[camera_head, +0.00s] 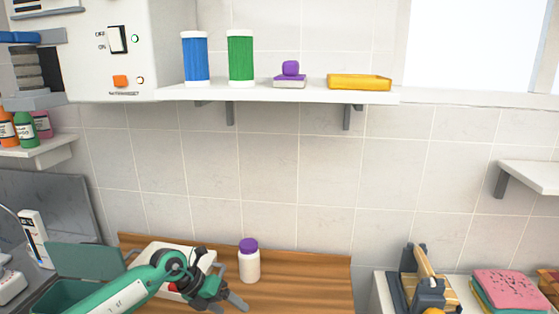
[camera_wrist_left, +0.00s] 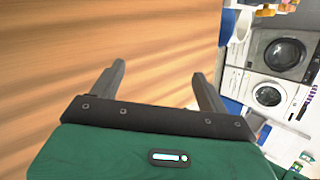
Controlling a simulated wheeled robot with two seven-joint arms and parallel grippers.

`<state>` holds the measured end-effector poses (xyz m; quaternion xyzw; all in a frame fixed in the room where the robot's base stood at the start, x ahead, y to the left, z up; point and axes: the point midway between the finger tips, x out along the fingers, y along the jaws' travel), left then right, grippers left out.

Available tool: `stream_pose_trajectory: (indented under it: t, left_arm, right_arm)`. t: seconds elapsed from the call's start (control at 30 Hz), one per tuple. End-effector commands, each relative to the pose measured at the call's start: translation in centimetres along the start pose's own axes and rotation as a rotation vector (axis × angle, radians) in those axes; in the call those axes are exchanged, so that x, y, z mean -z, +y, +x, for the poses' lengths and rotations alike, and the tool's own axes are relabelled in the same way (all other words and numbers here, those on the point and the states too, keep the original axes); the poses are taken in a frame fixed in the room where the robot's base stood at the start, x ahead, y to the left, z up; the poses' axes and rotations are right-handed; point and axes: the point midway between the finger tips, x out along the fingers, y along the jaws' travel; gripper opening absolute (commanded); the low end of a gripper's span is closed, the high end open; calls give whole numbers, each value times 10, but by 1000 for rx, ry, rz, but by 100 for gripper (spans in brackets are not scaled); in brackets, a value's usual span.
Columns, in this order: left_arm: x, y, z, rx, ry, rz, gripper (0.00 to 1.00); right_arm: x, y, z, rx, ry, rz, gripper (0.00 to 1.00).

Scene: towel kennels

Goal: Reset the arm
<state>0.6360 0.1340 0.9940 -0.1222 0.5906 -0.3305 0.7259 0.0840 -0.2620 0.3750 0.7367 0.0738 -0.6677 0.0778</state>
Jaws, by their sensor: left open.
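My left arm comes in from the lower left in the head view, and its gripper (camera_head: 236,303) is over the wooden counter (camera_head: 310,280). In the left wrist view the two grey fingers of this gripper (camera_wrist_left: 158,85) stand apart with nothing between them, and the wooden surface (camera_wrist_left: 100,40) fills the space beyond. My right gripper does not show in either view.
A white bottle with a purple lid (camera_head: 249,262) stands on the counter near my left gripper. A white tray (camera_head: 150,252) is behind my arm. Folded towels (camera_head: 508,288) lie at right.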

Motion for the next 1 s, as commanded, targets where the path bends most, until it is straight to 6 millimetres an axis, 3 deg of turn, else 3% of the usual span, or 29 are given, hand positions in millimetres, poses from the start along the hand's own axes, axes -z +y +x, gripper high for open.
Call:
stream_pose_trajectory:
  t: [0.1, 0.23, 0.33, 0.47, 0.57, 0.77, 0.87, 1.0]
  left_arm:
    - [6, -60, 26, 254, -112, -31, 77]
    - [6, -121, 28, 537, -273, -130, 77]
    - [3, -152, 15, 730, -404, -249, 77]
    - [-2, -169, -10, 940, -578, -453, 77]
    - [-2, -163, -31, 1063, -712, -644, 77]
    - [14, -114, -60, 1195, -960, -1103, 77]
    - [35, -78, -64, 1197, -1065, -1361, 77]
    - [82, -27, -57, 1122, -1181, -1738, 77]
  right_arm:
    - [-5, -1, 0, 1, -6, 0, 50]
    - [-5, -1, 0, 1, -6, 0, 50]
    - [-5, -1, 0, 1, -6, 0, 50]
    - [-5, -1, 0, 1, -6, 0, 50]
    - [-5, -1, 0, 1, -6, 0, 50]
    - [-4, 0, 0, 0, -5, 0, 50]
    - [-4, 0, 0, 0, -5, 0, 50]
    - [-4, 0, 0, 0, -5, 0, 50]
